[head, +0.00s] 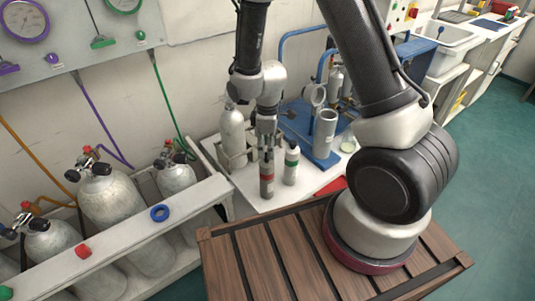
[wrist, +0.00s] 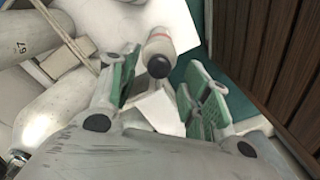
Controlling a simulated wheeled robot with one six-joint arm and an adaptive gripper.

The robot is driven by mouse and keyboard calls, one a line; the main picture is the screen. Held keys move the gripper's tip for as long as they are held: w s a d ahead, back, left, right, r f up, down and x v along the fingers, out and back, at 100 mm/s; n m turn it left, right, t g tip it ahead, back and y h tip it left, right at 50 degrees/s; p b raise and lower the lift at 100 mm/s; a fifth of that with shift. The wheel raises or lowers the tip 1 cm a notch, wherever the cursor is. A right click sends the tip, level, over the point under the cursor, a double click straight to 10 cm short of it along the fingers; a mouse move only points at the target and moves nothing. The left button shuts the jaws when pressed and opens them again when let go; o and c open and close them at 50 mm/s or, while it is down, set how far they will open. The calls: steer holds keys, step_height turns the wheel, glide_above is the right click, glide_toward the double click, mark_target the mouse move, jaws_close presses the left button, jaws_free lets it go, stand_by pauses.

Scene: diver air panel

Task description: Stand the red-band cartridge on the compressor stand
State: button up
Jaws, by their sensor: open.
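The red-band cartridge (head: 267,182) stands upright on the white bench, grey with a red band around its middle. My gripper (head: 266,143) is directly above its top, pointing down. In the wrist view the green-padded fingers are spread apart, and the cartridge's black cap (wrist: 158,67) shows in the gap between them. I cannot tell whether the fingers touch it. The blue metal frame with a flat blue base (head: 322,158), which looks like the compressor stand, is behind and to the right. A grey open-topped cylinder (head: 324,134) stands on that base.
A green-band cartridge (head: 291,163) stands close to the right of the red-band one. A larger grey bottle (head: 232,136) stands behind to the left. Tanks (head: 112,199) sit in a white rack at left. A slatted wooden top (head: 290,262) is in front.

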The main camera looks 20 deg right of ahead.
steer(key=s+d+r+m+t, duration=0.1)
steer(key=s+d+r+m, duration=0.15)
steer(key=r, duration=0.55)
steer(key=s+d+r+m, duration=0.1)
steer(key=d+r, duration=0.2)
steer(key=r, duration=0.5)
steer(key=s+d+r+m+t, duration=0.1)
steer(key=d+r+m, duration=0.1)
steer(key=r, duration=0.6)
steer(key=s+d+r+m+t, duration=0.1)
steer(key=s+d+r+m, duration=0.2)
steer(key=s+r, duration=0.2)
steer(key=s+d+r+m+t, duration=0.1)
steer(key=s+d+r+m, duration=0.3)
steer(key=s, duration=0.5)
steer(key=shift+s+d+r, duration=0.15)
steer(key=shift+s+r, duration=0.2)
